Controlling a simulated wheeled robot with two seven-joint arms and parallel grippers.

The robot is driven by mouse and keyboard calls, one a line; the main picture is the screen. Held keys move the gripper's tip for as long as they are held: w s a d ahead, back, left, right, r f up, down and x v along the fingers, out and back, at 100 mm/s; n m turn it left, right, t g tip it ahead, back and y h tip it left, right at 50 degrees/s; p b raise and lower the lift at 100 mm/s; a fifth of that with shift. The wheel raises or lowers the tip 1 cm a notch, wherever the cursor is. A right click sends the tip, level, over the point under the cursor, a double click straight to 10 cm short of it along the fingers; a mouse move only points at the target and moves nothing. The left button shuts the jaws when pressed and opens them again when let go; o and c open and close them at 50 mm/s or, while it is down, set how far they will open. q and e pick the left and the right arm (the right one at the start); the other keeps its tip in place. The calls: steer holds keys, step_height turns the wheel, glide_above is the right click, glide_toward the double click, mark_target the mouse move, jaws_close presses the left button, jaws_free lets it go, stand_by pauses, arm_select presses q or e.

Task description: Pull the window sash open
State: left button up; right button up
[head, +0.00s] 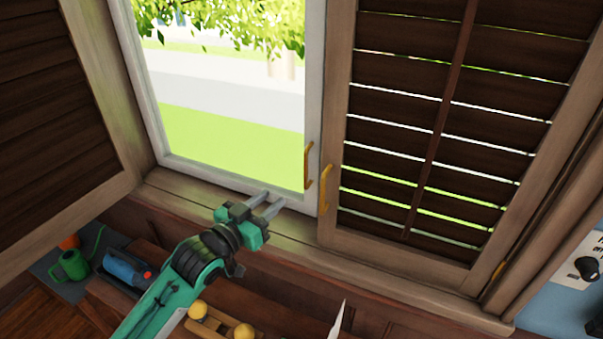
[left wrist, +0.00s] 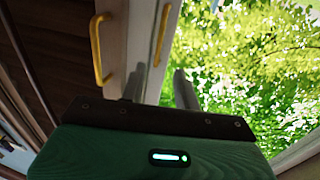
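The window sash (head: 235,180) has a pale frame around clear glass and appears closed in its opening. Its yellow handle (head: 308,165) is upright on the right side of the frame, and it also shows in the left wrist view (left wrist: 162,35). My left gripper (head: 273,198) is in front of the sash's lower rail, below and left of the handle. Its two grey fingers are apart with nothing between them; they also show in the left wrist view (left wrist: 170,88). I cannot tell if the fingertips touch the frame. My right gripper is not in view.
A louvred shutter (head: 440,120) with its own yellow handle (head: 326,187) covers the right side; that handle also shows in the left wrist view (left wrist: 100,48). Another shutter (head: 40,110) stands at the left. A green can (head: 70,266) and a blue tool (head: 127,267) lie below.

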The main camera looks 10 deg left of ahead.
mark_target(305, 172)
arm_select(q)
steer(key=p+x, duration=0.4)
steer(key=x, duration=0.7)
steer(key=shift+w+d+r, duration=0.1)
steer(key=shift+w+d, duration=0.05)
steer(key=shift+w, duration=0.1)
steer(key=shift+w+d, duration=0.25)
steer(key=shift+w, duration=0.35)
steer(key=shift+c, duration=0.2)
jaws_close()
